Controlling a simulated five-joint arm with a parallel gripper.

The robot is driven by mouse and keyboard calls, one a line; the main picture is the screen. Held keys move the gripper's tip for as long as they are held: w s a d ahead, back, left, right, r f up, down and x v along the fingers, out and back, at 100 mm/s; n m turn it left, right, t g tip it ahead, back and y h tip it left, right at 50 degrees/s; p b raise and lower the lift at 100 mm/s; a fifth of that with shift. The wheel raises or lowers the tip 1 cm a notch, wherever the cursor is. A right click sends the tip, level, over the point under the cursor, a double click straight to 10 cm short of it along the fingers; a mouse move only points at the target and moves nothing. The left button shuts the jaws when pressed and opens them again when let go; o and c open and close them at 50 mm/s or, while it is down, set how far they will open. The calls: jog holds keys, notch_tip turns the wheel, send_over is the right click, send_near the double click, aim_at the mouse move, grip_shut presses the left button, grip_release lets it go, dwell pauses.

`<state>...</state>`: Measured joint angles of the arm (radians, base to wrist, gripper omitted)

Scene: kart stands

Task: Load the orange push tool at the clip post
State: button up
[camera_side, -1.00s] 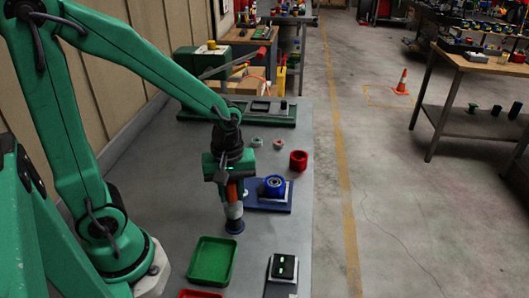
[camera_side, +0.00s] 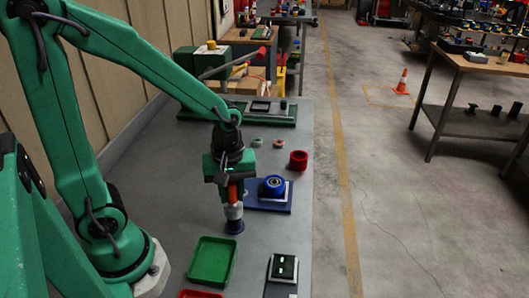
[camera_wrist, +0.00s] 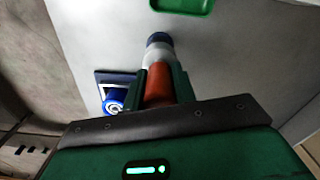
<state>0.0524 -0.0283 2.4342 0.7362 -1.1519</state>
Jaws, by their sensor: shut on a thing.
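The orange push tool (camera_side: 233,193) hangs upright in my gripper (camera_side: 232,184), with its white lower body and dark blue foot below the jaws. My gripper is shut on its orange part; the tool also shows in the wrist view (camera_wrist: 158,88) between the two green fingers (camera_wrist: 160,86). The foot is at or just above the table; I cannot tell if it touches. A blue base plate (camera_side: 267,207) with a blue round part (camera_side: 274,186) on a pale block stands just right of the tool. I cannot tell which thing is the clip post.
A green tray (camera_side: 212,262) lies in front of the tool, and a black box with green lights (camera_side: 284,267) is at front right. A long green fixture (camera_side: 240,111) lies at the back. The table between is mostly clear.

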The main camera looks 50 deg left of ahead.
jog(key=shift+f, duration=0.45)
dwell(1.6)
jog(key=shift+r, duration=0.1)
jog(key=shift+r, duration=3.45)
